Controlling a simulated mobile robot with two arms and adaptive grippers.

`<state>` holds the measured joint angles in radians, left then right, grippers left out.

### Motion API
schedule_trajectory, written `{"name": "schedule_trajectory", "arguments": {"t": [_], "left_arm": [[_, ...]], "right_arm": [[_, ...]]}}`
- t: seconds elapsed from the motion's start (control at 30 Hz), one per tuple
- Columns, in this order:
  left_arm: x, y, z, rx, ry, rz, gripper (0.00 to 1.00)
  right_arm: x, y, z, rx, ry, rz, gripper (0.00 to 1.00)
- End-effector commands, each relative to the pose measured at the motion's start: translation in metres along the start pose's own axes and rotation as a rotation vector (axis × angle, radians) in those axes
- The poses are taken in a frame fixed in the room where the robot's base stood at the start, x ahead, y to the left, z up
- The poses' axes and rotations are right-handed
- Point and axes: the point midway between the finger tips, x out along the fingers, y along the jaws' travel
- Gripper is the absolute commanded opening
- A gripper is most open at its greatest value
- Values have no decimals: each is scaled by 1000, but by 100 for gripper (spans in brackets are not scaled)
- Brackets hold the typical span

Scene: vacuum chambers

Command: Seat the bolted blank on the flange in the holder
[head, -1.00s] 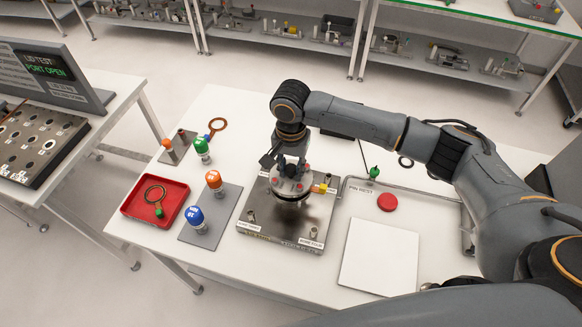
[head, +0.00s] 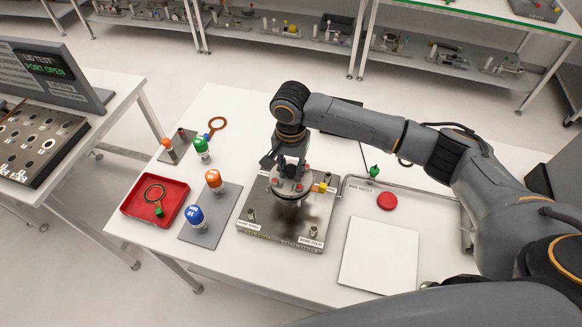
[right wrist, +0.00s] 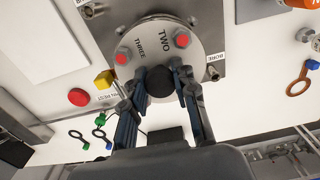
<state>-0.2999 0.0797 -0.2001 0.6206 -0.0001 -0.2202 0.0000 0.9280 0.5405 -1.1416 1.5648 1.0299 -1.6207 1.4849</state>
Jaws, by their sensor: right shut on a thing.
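The bolted blank (head: 291,188) is a round metal disc with red-marked bolts and a dark centre knob. In the right wrist view the blank (right wrist: 152,48) shows the words TWO and THREE. My right gripper (right wrist: 160,82) is shut on the dark knob, with a finger on each side. In the head view my right gripper (head: 288,166) points down over the holder. The holder (head: 262,226) is a square metal plate with corner posts. The flange is hidden under the blank, and I cannot tell whether the two touch. My left gripper is not in view.
Left of the holder are a grey plate (head: 203,234) with orange and blue capped parts, and a red tray (head: 138,208) with a ring. A red disc (head: 387,202), a wire-edged pin rest and a white pad (head: 379,257) lie to the right.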

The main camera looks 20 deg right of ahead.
Motion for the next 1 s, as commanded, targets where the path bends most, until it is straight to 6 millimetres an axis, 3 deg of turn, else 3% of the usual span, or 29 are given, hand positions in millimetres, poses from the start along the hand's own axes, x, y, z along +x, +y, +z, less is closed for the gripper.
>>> {"name": "schedule_trajectory", "arguments": {"t": [1.0], "left_arm": [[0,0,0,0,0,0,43]], "right_arm": [[7,-2,0,-1,2,-4,0]]}}
